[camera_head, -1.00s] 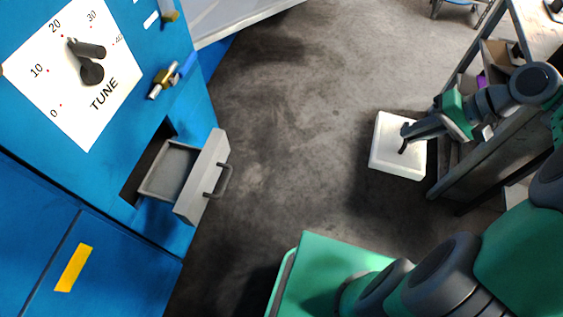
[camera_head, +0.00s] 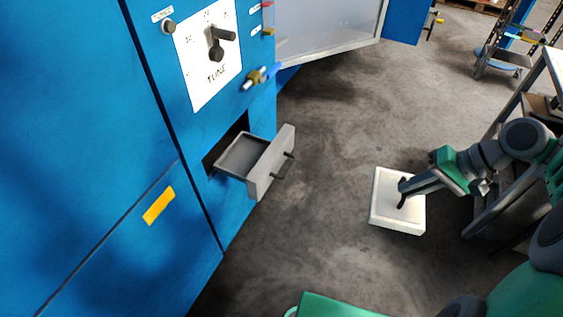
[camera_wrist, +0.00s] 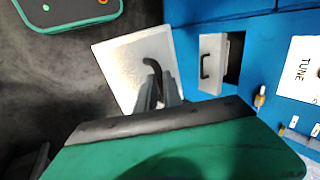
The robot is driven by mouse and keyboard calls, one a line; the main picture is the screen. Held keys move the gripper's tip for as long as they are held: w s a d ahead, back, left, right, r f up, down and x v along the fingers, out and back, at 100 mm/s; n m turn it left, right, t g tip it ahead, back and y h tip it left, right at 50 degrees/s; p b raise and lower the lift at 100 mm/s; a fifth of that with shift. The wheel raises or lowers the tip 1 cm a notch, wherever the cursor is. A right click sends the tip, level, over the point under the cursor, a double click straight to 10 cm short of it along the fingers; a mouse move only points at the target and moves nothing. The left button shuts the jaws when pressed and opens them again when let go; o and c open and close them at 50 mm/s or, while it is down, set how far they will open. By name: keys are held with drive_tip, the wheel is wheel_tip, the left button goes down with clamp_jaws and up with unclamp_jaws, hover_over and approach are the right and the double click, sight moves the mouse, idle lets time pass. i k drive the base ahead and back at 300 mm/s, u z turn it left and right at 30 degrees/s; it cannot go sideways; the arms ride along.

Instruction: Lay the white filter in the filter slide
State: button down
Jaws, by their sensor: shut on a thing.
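The white filter (camera_head: 385,213) is a flat square block with a dark curved handle on its top face. My gripper (camera_head: 402,189) is shut on that handle, and the filter hangs from it above the floor. The wrist view shows the filter (camera_wrist: 122,68) and my gripper (camera_wrist: 160,92) at its handle. The filter slide (camera_head: 238,156) is a grey drawer pulled out of the blue machine, with a handle on its front. Its tray looks empty. In the wrist view the slide (camera_wrist: 211,50) shows to the right of the filter, apart from it.
The blue machine (camera_head: 90,120) fills the left, with a TUNE dial (camera_head: 213,68) and a small brass valve (camera_head: 254,78) above the slide. Shelving (camera_head: 497,205) stands close on the right, beside my arm. The floor between filter and machine is clear.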

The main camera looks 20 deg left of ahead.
sight(248, 157)
drive_tip(key=u, duration=2.15)
drive_tip(key=i, duration=1)
drive_tip(key=u, duration=0.05)
